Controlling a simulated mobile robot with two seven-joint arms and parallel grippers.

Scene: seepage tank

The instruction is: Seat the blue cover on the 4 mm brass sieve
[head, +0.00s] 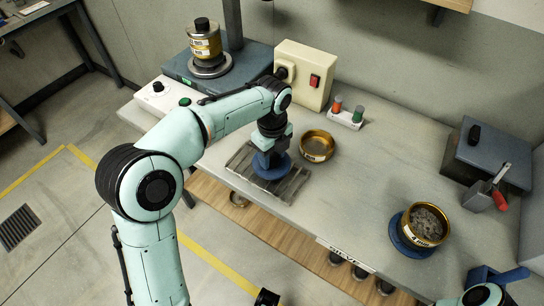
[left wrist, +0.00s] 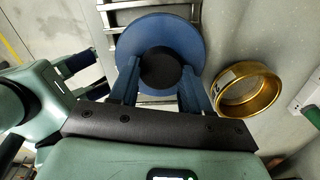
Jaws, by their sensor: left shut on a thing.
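The blue cover (head: 272,172) is a round disc with a dark round knob. My left gripper (head: 268,158) points down and is shut on the knob; the left wrist view shows the cover (left wrist: 160,32) between the blue fingers (left wrist: 161,75). The cover is over the slatted rack; I cannot tell whether it touches it. An open brass sieve (head: 317,146) stands just right of the rack, also in the left wrist view (left wrist: 246,88).
The slatted rack (head: 240,160) lies near the front edge. A brass sieve full of gravel (head: 425,224) stands on a blue base at right. A cream switch box (head: 305,75), bottle holder (head: 345,117), balance with brass container (head: 205,45) and dark box (head: 487,155) surround clear bench.

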